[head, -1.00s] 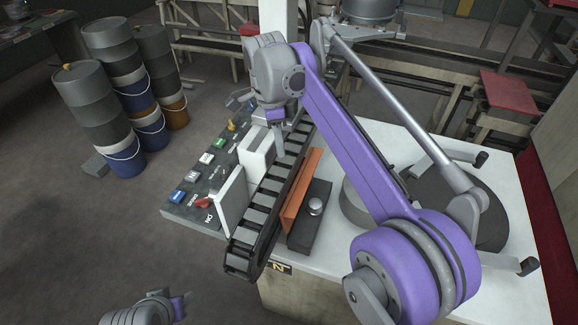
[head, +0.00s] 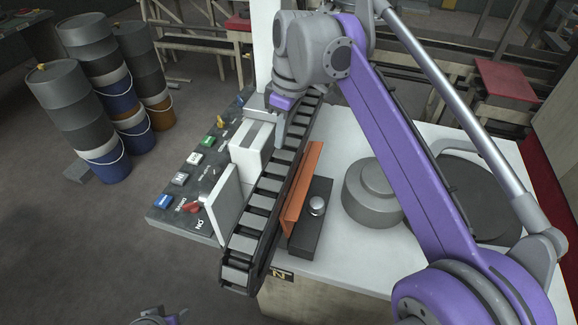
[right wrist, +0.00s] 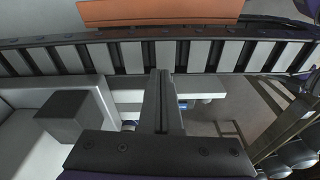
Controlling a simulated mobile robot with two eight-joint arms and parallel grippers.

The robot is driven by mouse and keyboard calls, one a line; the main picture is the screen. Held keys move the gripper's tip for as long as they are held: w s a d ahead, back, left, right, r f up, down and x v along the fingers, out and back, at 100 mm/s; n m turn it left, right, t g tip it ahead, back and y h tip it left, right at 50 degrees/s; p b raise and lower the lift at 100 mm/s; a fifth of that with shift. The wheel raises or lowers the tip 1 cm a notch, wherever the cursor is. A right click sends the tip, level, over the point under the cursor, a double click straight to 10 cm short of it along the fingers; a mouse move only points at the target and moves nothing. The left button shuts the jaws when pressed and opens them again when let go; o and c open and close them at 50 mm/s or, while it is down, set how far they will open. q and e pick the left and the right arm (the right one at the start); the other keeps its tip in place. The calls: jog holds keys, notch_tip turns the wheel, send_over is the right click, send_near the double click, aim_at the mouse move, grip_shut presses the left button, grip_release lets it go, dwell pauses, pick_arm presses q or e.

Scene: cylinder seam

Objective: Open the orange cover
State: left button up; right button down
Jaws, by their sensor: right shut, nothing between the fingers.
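The orange cover (head: 303,188) is a long, narrow panel standing tilted along the right side of the conveyor belt (head: 262,205), next to a dark block with a round silver knob (head: 317,206). Its orange face also shows at the top edge of the right wrist view (right wrist: 155,11). My right gripper (head: 280,142) points down over the far part of the belt, beside the white box and apart from the cover. Its fingers (right wrist: 161,90) are together with nothing between them. Only a bit of my left gripper (head: 165,318) shows at the bottom edge; its fingers are not clear.
A white box (head: 249,148) and an upright white plate (head: 224,205) stand left of the belt. A dark control panel (head: 172,213) with coloured buttons and a red switch runs beside them. A round grey drum (head: 372,190) sits on the white table right of the knob. Barrels stand at left.

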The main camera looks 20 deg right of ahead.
aim_at(285, 176)
jog(key=shift+n, duration=0.7)
jog(key=f, duration=0.6)
jog(key=a+f+b, duration=0.1)
jog(key=f, duration=0.2)
jog(key=shift+w+a, duration=0.1)
jog(key=shift+w, duration=0.25)
jog(key=shift+s+d+f, duration=0.1)
jog(key=shift+s+d, duration=0.25)
jog(key=shift+d, duration=0.2)
jog(key=shift+s+d+f, duration=0.1)
jog(key=shift+s+d, duration=0.25)
jog(key=shift+d, duration=0.2)
jog(key=shift+s+d+r, duration=0.15)
jog(key=shift+s+d, duration=0.2)
jog(key=shift+d, duration=0.15)
